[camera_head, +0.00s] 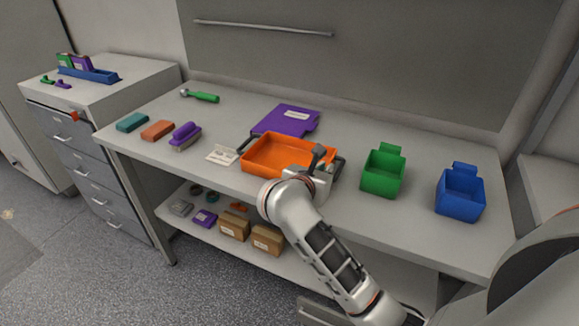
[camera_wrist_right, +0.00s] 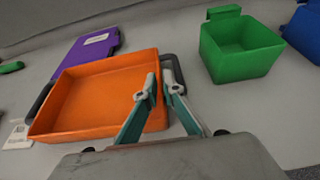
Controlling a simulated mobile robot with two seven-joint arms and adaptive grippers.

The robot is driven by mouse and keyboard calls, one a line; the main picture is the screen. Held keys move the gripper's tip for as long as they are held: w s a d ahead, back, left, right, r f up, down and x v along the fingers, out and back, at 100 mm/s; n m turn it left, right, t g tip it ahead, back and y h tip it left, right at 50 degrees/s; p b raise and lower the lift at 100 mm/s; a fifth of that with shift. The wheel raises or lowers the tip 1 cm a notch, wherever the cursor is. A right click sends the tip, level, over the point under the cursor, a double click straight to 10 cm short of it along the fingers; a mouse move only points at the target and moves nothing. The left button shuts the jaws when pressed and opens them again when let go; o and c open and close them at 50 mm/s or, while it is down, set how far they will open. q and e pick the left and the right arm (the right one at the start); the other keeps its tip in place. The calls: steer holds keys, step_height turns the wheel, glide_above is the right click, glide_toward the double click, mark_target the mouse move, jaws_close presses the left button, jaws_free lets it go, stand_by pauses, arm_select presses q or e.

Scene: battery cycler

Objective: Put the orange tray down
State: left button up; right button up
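The orange tray (camera_head: 272,168) is at the middle of the workbench, with a dark handle at each end. It looks level and at the bench top; whether it touches the surface is hard to tell. It also fills the left half of the right wrist view (camera_wrist_right: 95,100). My right gripper (camera_head: 319,166) is at the tray's right end. In the right wrist view its two fingertips (camera_wrist_right: 160,84) sit close together by the tray's right wall and handle, with a small gap between them. Whether they press on it is unclear. My left gripper is out of view.
A purple binder (camera_head: 286,121) lies behind the tray. A green bin (camera_head: 382,176) and a blue bin (camera_head: 460,194) stand to its right. A white label card (camera_head: 221,154), a purple brush (camera_head: 185,136) and small blocks are to its left. Boxes (camera_head: 267,239) sit on the lower shelf.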

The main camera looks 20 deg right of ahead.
steer(key=b+x, duration=0.2)
steer(key=x, duration=0.2)
steer(key=shift+w+d+f, duration=0.2)
steer(key=shift+w+f, duration=0.05)
steer(key=shift+f, duration=0.1)
steer(key=shift+w+d+b, duration=0.3)
steer(key=shift+b, duration=0.1)
steer(key=shift+r, duration=0.1)
jaws_close()
